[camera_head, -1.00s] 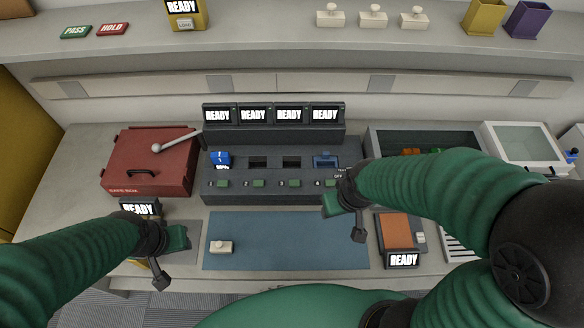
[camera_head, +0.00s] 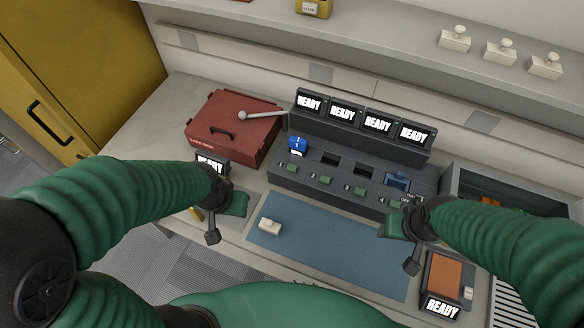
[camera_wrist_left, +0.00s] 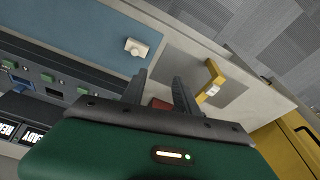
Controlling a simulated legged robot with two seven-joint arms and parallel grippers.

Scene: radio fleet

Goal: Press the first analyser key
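The analyser (camera_head: 350,180) is a dark unit with a row of slots, green keys and READY screens. The first key (camera_head: 291,167) is green, at the left end of the row, below a blue radio (camera_head: 298,145) standing in the first slot. In the left wrist view, part of the analyser (camera_wrist_left: 70,104) shows at left; I cannot pick out the first key there. My left gripper (camera_head: 220,222) is left of the blue mat, nearer me than the first key and apart from it. Its fingers are spread and empty in the wrist view (camera_wrist_left: 160,80). My right gripper (camera_head: 403,248) is near the mat's right end; its finger gap is unclear.
A red box (camera_head: 232,125) with a lever reaching toward the analyser stands left. A white block (camera_head: 269,226) lies on the blue mat (camera_head: 330,245). A yellow bracket (camera_wrist_left: 212,82) is near my left gripper. An orange-topped READY unit (camera_head: 445,275) stands right. A shelf overhangs behind.

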